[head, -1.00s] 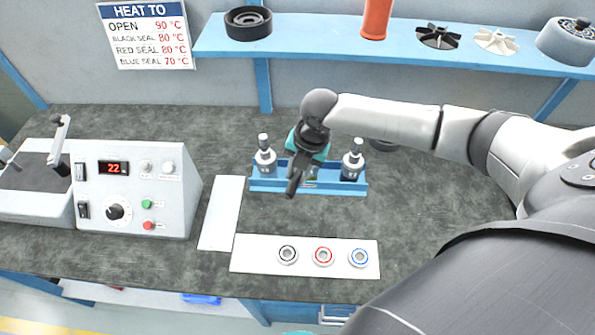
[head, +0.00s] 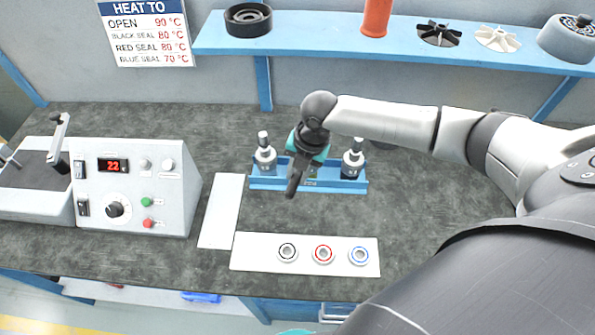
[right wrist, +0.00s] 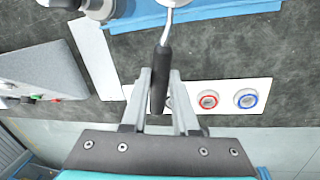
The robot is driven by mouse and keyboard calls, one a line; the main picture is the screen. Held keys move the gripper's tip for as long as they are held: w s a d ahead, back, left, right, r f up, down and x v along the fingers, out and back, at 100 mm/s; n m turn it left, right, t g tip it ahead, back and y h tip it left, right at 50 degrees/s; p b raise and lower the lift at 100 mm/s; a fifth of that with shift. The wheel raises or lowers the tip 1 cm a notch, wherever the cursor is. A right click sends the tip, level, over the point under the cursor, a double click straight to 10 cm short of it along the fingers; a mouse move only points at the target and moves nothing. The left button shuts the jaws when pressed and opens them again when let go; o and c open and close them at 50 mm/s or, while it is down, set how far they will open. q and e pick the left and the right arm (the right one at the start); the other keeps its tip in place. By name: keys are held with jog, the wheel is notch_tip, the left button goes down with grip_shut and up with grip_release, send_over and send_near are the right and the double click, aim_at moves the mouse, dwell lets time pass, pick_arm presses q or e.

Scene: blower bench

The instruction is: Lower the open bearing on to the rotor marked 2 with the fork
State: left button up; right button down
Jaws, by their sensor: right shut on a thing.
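My right gripper (head: 298,172) is over the front of the blue rotor stand (head: 262,184). In the right wrist view its two fingers are shut on the black handle of the fork (right wrist: 160,78). The fork's bent metal shank reaches to a pale round part at the top edge, cut off there; I cannot tell whether this is the open bearing. Two rotors with upright shafts, a left one (head: 264,156) and a right one (head: 352,161), stand in the stand. My gripper hides the stand's middle, and the rotor numbers are not readable. My left gripper is not in view.
A white strip (head: 240,262) at the front holds bearings with black (head: 287,252), red (head: 323,254) and blue (head: 359,256) seals. A bare white strip (head: 220,212) lies left of the stand. A heater box (head: 135,190) showing 22 stands farther left. A shelf (head: 300,38) runs behind.

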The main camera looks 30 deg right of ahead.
jog(key=shift+s+a+r+p, duration=0.1)
jog(key=shift+s+a+p, duration=0.9)
jog(key=shift+a+p, duration=0.15)
jog(key=shift+s+a+p, duration=1.2)
jog(key=shift+a, duration=0.05)
jog(key=r+p, duration=0.1)
jog(key=p, duration=0.1)
jog(key=s+a+r+p, duration=0.1)
jog(key=r+p, duration=0.3)
jog(key=shift+s+a, duration=0.2)
dwell(0.5)
